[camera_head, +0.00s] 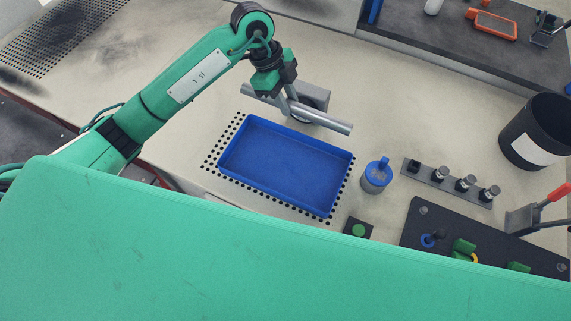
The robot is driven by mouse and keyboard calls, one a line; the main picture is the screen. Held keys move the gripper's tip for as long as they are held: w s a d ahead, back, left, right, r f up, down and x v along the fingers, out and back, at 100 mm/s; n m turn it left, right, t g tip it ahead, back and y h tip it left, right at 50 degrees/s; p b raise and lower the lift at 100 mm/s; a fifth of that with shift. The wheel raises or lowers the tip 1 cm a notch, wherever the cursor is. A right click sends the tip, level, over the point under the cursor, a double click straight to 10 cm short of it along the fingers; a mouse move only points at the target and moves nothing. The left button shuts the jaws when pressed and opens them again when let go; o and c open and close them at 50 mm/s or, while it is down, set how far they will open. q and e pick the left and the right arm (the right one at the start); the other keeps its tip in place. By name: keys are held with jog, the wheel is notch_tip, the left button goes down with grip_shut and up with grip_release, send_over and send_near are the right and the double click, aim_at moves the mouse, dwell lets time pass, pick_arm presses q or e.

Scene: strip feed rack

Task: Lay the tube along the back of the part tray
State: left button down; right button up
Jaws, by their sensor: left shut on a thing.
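The tube (322,119) is a grey metal cylinder, seen behind the back edge of the part tray in the head view. My left gripper (289,106) is shut on the tube near its middle. The tube slants from upper left to lower right, roughly in line with the tray's back edge; I cannot tell its height above the bench. The part tray (270,118) is blue, shallow and empty, and sits on a patch of dotted holes. My right gripper is not in view.
A grey block with a dark round opening (318,92) stands just behind the tube. A blue-lidded jar (376,177) stands right of the tray, near a rail of several dark knobs (440,180). A black bin (537,135) is at the far right. Bench left of the tray is clear.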

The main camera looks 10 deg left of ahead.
pick_arm(q)
jog(key=p, duration=0.2)
send_over(291, 153)
jog(key=a, duration=0.1)
jog(key=f, duration=1.5)
jog(key=shift+w+a+f, duration=0.1)
jog(key=shift+w+a, duration=0.1)
notch_tip(291, 153, down, 5)
jog(key=shift+r, duration=0.1)
jog(key=c, duration=1.1)
grip_release()
jog(key=b+v, duration=0.1)
jog(key=v, duration=1.1)
jog(key=shift+s, duration=0.1)
